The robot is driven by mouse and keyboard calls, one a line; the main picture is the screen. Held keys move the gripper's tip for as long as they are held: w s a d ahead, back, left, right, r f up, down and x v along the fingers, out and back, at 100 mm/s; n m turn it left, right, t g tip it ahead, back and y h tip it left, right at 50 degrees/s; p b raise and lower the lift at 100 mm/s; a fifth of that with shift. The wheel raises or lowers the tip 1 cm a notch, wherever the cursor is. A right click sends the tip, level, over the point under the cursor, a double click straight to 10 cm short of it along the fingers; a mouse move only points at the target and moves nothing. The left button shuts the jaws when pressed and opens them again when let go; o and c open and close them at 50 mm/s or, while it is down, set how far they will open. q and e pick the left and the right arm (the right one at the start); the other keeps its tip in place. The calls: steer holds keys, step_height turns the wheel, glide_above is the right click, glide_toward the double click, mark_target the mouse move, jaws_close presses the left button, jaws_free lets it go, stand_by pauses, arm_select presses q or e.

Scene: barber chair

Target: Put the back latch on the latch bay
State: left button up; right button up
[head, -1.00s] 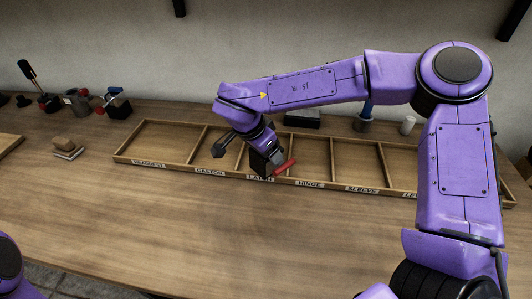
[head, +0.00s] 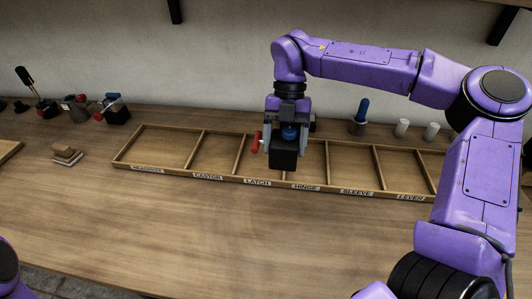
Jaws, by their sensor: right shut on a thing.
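My right gripper (head: 286,122) points down and is shut on a dark block-shaped latch (head: 284,158) with a blue part between the fingers and a red lever at its left. The latch appears above the tray. In the picture it overlaps the right side of the latch bay (head: 256,170) and the left side of the hinge bay; its exact height is hard to tell. The latch bay is an empty wooden compartment with a "LATCH" label on its front rim. My left gripper is not in view.
The long wooden tray (head: 222,178) has several labelled compartments. At the back left stand a black block with blue and red parts (head: 116,110) and other hardware. A small stacked block (head: 67,154) lies left. The front tabletop is clear.

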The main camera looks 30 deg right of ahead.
steer(key=w+d+f+p, duration=0.1)
steer(key=w+f, duration=0.2)
steer(key=w, duration=0.1)
steer(key=w+d+f+p, duration=0.2)
steer(key=w+f, duration=0.1)
steer(key=w, duration=0.1)
steer(key=w+d+f+p, duration=0.1)
steer(key=w+f+p, duration=0.1)
steer(key=w+f, duration=0.1)
steer(key=shift+w+d+f, duration=0.3)
steer(key=shift+w+f, duration=0.05)
steer(key=shift+w, duration=0.25)
step_height(320, 180, down, 2)
steer(key=shift+f+p, duration=0.25)
steer(key=shift+p, duration=0.15)
steer(key=shift+f, duration=0.3)
steer(key=o, duration=1.6)
steer(key=shift+c, duration=0.2)
